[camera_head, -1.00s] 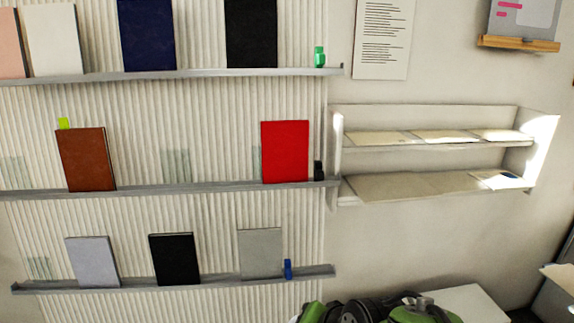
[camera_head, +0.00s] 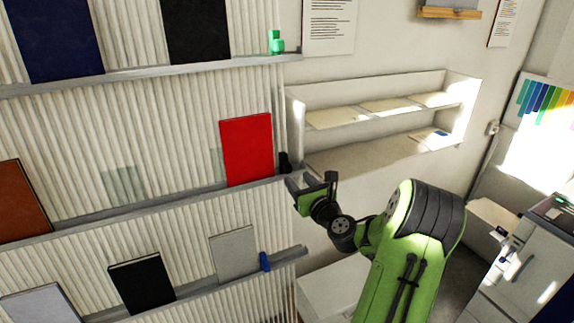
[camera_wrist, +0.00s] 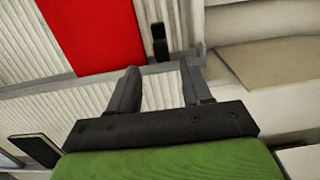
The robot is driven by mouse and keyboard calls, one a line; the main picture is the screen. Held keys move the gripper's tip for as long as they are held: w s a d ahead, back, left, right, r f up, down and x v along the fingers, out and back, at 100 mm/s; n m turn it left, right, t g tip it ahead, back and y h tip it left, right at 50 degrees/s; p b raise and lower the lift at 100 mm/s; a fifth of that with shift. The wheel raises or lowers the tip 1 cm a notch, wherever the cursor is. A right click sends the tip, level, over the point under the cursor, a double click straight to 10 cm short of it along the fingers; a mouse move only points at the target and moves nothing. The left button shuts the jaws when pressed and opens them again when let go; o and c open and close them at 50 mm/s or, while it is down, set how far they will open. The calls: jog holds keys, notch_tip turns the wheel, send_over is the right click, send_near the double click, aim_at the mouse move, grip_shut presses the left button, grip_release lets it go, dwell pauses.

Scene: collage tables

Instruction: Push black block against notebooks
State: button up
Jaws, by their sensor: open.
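The black block (camera_head: 284,162) stands on the middle ledge, just right of the red notebook (camera_head: 246,150), near the ledge's right end. In the wrist view the black block (camera_wrist: 160,42) shows beyond the fingertips, with the red notebook (camera_wrist: 95,35) to its left and a narrow pale gap between them. My gripper (camera_head: 299,186) is open and empty, a little below and right of the block, apart from it. In the wrist view my gripper's two fingers (camera_wrist: 160,72) are spread on either side of the block's line.
A white wall shelf (camera_head: 350,153) with pale sheets is right of the ledge. The middle ledge (camera_head: 130,211) runs left. Below, a grey notebook (camera_head: 234,254) and a blue block (camera_head: 265,262) stand on the lower ledge (camera_head: 285,257). A green block (camera_head: 276,43) is on the upper ledge.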

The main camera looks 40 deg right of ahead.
aim_at(289, 169)
jog(key=p+x, duration=0.1)
jog(key=x, duration=0.5)
jog(key=shift+d+r, duration=0.1)
jog(key=shift+w, duration=0.35)
jog(key=shift+s, duration=0.1)
jog(key=shift+c, duration=0.5)
grip_shut()
